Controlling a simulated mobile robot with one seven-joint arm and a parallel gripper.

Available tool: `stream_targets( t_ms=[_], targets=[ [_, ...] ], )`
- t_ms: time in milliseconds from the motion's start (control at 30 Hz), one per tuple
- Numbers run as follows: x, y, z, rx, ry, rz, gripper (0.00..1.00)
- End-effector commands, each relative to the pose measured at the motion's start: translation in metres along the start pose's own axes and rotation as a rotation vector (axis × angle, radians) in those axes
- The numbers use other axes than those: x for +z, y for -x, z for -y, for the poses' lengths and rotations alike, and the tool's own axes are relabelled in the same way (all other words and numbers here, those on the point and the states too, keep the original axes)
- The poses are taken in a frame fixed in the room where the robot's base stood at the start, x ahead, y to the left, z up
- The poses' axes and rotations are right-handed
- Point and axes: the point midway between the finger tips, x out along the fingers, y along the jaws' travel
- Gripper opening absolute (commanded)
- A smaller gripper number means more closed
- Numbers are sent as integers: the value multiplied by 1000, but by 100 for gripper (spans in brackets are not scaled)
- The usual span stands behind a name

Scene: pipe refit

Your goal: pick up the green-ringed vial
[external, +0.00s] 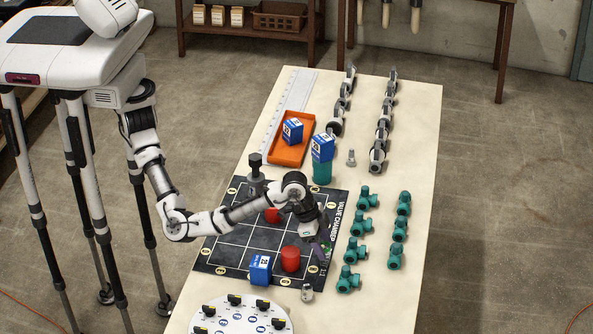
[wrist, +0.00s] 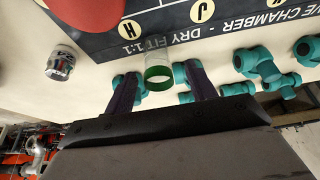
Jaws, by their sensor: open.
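The green-ringed vial (wrist: 159,72) is a clear cylinder with a green ring at its near end, in the wrist view. It lies or stands at the edge of the black mat; which of these I cannot tell. My gripper (wrist: 160,88) is open, with one dark finger on each side of the vial and a gap visible on both sides. In the external view my gripper (external: 321,249) is low over the mat's right edge, and the vial is mostly hidden by it.
Teal valve fittings (external: 350,252) stand in rows to the right, close to my fingers. A red cylinder (external: 290,259) and a blue box (external: 260,269) stand on the black mat (external: 225,250). A small clear jar (external: 307,293) stands nearer the white round dial plate (external: 240,318).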

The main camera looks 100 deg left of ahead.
Motion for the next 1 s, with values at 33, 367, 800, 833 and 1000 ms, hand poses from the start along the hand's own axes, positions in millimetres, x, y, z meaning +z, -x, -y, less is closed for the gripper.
stream_targets(
  t_ms=[33, 367, 800, 833, 1000],
  targets=[
    [0, -4, -2, 1, -2, 5, 56],
    [2, -41, -2, 1, 0, 2, 56],
    [1, -42, -2, 1, 0, 1, 23],
    [2, -42, -2, 1, 0, 1, 19],
    [1, -41, -2, 1, 0, 1, 8]
  ],
)
